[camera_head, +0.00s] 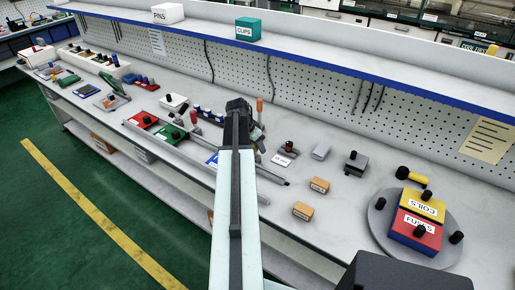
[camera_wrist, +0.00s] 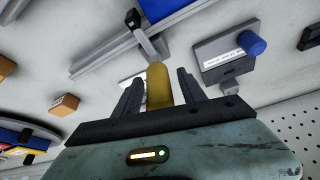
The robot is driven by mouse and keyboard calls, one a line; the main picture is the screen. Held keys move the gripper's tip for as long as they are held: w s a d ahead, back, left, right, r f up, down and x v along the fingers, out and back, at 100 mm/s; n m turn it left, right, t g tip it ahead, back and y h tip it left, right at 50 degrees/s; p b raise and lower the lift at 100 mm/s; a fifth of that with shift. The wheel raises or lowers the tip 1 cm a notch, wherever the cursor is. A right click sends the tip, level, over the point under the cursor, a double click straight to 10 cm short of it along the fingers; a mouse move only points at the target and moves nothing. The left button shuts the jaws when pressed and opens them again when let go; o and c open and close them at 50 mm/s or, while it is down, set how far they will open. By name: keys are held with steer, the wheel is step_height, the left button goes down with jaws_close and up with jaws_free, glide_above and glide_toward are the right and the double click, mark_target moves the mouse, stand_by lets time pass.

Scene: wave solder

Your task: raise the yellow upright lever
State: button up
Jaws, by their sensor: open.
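In the wrist view the yellow lever (camera_wrist: 157,86) stands between the two open fingers of my gripper (camera_wrist: 160,95), its rounded tip pointing up the picture. Gaps show between the lever and each finger near the tips, and its lower end is hidden behind the gripper body. In the head view my gripper (camera_head: 240,108) is over the middle of the bench, at the far end of my arm. I cannot pick out the yellow lever there; my arm and gripper cover that area.
A grey box with a blue knob (camera_wrist: 250,43) is close to the right finger. A grey rail (camera_wrist: 115,50) runs above the left finger. Cardboard boxes (camera_head: 319,185) and a round turntable (camera_head: 455,225) are right of my arm. A pegboard (camera_head: 300,85) backs the bench.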

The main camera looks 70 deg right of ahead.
jaws_close()
stand_by(1.3)
